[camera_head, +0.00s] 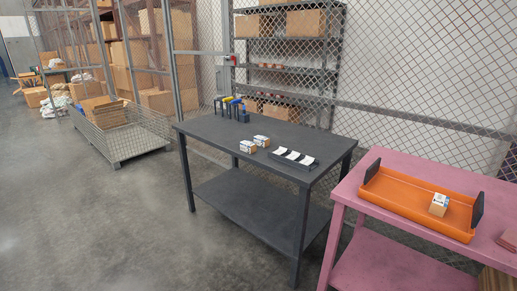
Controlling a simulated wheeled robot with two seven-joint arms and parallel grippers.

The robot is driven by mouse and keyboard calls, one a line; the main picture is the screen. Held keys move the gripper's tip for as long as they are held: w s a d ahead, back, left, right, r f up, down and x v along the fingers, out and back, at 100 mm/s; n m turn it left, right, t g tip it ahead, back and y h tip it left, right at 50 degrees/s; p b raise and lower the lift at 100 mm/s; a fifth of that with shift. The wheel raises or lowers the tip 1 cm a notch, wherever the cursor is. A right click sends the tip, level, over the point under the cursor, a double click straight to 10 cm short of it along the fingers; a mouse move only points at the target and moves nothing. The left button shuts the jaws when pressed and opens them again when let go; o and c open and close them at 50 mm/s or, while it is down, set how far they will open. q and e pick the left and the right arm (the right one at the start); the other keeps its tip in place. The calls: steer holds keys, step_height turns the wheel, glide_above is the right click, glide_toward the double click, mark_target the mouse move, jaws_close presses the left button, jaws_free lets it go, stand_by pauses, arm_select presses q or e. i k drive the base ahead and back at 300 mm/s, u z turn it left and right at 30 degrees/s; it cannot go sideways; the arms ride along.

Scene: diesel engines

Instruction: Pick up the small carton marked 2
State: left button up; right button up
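Two small white-and-brown cartons stand close together on the dark grey table: a nearer-left carton (248,147) and a farther-right carton (261,141). A third small carton (439,205), brown with a white and blue label, stands in the orange tray (408,208) on the pink table. The labels are too small to read, so I cannot tell which carton is marked 2. Neither of my grippers is in view.
The dark grey table (215,132) also bears a black tray (293,159) with white items and a row of dark holders (232,108). The pink table (348,190) stands at right.

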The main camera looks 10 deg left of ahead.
mark_target(261, 141)
steer(key=u, duration=0.7)
steer(key=i, duration=1.3)
steer(key=z, duration=0.55)
steer(key=i, duration=0.75)
steer(key=z, duration=0.7)
